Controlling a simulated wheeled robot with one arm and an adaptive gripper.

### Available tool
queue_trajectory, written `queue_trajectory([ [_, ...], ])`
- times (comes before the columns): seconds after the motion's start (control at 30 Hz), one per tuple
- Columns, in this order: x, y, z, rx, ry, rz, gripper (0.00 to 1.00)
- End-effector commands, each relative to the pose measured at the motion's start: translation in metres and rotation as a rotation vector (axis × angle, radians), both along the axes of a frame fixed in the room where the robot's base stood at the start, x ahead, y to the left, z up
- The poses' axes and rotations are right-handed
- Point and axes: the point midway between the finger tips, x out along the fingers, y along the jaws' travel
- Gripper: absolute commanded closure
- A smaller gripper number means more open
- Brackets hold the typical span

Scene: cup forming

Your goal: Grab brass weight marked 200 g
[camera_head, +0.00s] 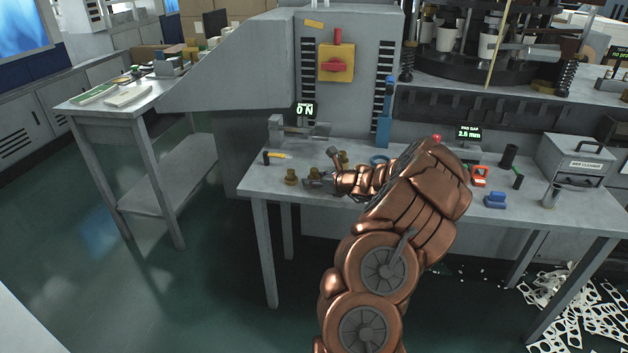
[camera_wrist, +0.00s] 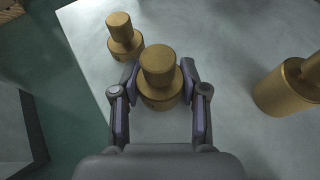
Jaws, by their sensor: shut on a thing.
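Several brass weights with knobbed tops stand on the grey workbench. In the wrist view my gripper (camera_wrist: 160,88) is shut on the middle brass weight (camera_wrist: 159,66), with one finger pad against each side. In the head view my gripper (camera_head: 320,181) is low over the front left of the bench, and its fingers partly hide the held weight. A smaller brass weight (camera_wrist: 122,38) stands just beyond it to the left; it also shows in the head view (camera_head: 291,177). No mass marking is readable on any weight.
The workbench (camera_head: 262,183) has its left edge close to the weights. A yellow-handled tool (camera_head: 276,156) and a metal fixture (camera_head: 277,130) lie behind. Red and blue items (camera_head: 495,200) sit further right.

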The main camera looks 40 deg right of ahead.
Motion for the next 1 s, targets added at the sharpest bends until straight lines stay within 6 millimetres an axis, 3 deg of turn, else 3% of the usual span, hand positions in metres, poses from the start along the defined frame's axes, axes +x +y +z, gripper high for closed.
queue_trajectory([
  [0.17, 0.0, 0.0, 0.0, 0.0, 0.0, 0.0, 0.99],
  [0.47, 0.0, 0.0, 0.005, -0.001, -0.001, -0.001, 0.99],
  [1.0, 0.0, 0.0, 0.09, -0.002, -0.001, 0.0, 0.99],
])
